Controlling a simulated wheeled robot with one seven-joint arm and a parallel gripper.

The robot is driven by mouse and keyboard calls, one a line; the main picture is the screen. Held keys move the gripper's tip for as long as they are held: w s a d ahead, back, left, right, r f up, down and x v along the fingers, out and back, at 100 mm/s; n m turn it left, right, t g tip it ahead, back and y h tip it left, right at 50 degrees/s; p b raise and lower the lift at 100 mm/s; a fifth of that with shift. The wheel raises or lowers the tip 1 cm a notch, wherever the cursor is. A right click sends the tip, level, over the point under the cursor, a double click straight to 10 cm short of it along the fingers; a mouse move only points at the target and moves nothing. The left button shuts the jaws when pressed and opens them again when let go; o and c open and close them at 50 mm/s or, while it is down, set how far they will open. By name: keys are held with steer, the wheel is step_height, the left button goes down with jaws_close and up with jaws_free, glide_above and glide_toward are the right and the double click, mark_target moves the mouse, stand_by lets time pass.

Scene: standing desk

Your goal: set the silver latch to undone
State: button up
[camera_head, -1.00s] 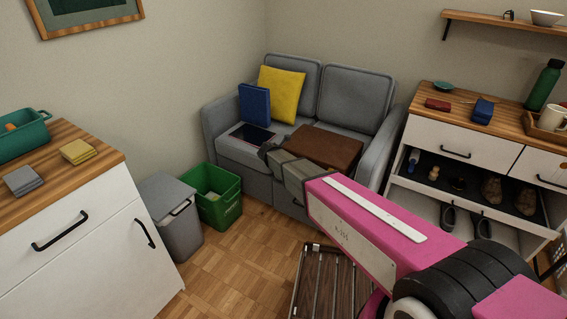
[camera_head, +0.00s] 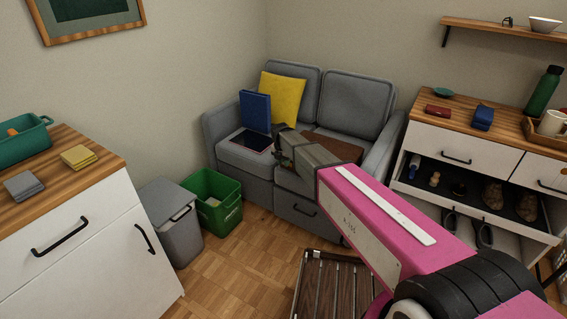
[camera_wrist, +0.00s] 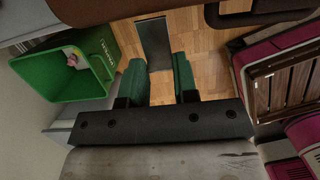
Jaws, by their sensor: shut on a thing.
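My gripper (camera_head: 278,139) is in front of the grey sofa, by the brown case (camera_head: 338,150) on its seat. In the wrist view its two green fingers (camera_wrist: 159,80) stand apart, with a flat dark grey strip (camera_wrist: 154,45) between them. My gripper is shut on this strip; I cannot tell whether it is part of the latch. My arm hides part of the brown case in the head view.
A green bin (camera_head: 214,205) and a grey lidded bin (camera_head: 176,228) stand left of the sofa (camera_head: 350,95). A slatted wooden piece (camera_head: 330,285) stands below my arm. The open shoe drawer (camera_head: 470,190) is at right. Floor is clear near the white cabinet.

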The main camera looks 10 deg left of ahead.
stand_by(0.4)
steer(key=o, duration=0.9)
steer(key=r, duration=0.3)
steer(key=s+r, duration=0.1)
steer(key=r, duration=0.6)
steer(key=shift+s+a+r, duration=0.25)
steer(key=shift+a+r, duration=0.05)
steer(key=shift+r, duration=0.05)
